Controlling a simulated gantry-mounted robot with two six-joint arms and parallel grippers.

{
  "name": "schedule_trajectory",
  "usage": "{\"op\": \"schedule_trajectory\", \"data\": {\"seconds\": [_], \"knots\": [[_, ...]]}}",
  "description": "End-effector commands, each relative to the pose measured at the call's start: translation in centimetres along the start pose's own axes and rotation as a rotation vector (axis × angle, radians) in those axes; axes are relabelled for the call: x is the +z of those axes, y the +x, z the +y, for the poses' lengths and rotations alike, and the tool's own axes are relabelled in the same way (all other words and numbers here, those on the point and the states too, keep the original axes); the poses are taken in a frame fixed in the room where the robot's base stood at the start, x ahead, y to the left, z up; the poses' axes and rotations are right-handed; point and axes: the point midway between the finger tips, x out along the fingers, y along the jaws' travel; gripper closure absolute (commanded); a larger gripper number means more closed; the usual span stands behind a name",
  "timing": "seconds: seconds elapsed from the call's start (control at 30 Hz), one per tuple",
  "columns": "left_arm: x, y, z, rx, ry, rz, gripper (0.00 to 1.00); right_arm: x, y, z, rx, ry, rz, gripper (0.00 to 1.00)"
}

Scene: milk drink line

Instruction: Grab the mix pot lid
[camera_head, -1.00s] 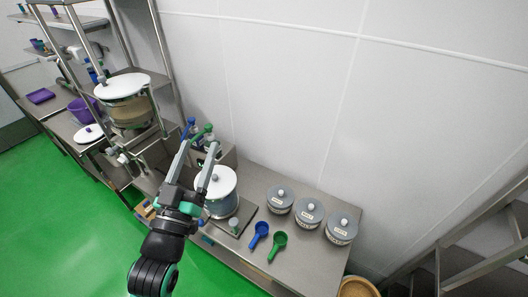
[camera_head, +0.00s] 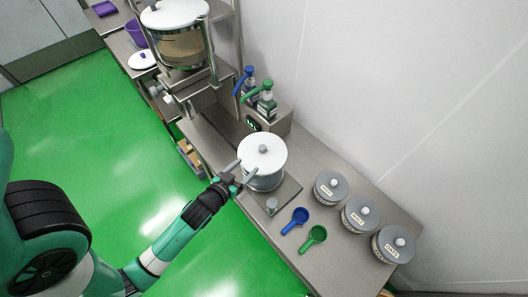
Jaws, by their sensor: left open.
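The mix pot (camera_head: 265,182) stands on a square metal plate on the steel bench. Its round white lid (camera_head: 273,162) with a grey knob (camera_head: 263,149) sits on top of it. My left gripper (camera_head: 243,170) is at the pot's left side with its fingers apart, pointing towards the pot. It holds nothing, and the fingers are beside the lid's edge, away from the knob. I cannot tell whether a finger touches the pot. My right gripper is not in view.
A blue scoop (camera_head: 295,221) and a green scoop (camera_head: 314,239) lie right of the pot, near several grey-lidded jars (camera_head: 361,215). Pump bottles (camera_head: 266,105) stand behind it. A large white-lidded vessel (camera_head: 182,45) stands in a frame at the upper left.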

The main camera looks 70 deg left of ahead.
Motion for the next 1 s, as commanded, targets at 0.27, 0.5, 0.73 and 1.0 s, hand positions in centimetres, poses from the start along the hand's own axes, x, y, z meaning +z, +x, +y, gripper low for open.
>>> {"op": "schedule_trajectory", "data": {"seconds": [0.27, 0.5, 0.73, 1.0], "knots": [[-0.3, 5.0, 0.0, 0.0, -0.001, 0.003, 0.29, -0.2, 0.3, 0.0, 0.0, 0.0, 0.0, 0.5], [-0.3, 6.0, 0.0, 0.001, 0.0, 0.003, 0.29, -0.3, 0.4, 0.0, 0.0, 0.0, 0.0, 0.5], [-0.6, 9.6, -0.2, 0.001, 0.0, 0.003, 0.29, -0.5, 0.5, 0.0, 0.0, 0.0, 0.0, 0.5], [-0.5, 10.9, -0.2, 0.001, 0.0, 0.003, 0.29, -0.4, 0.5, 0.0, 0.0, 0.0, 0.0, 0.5]]}}
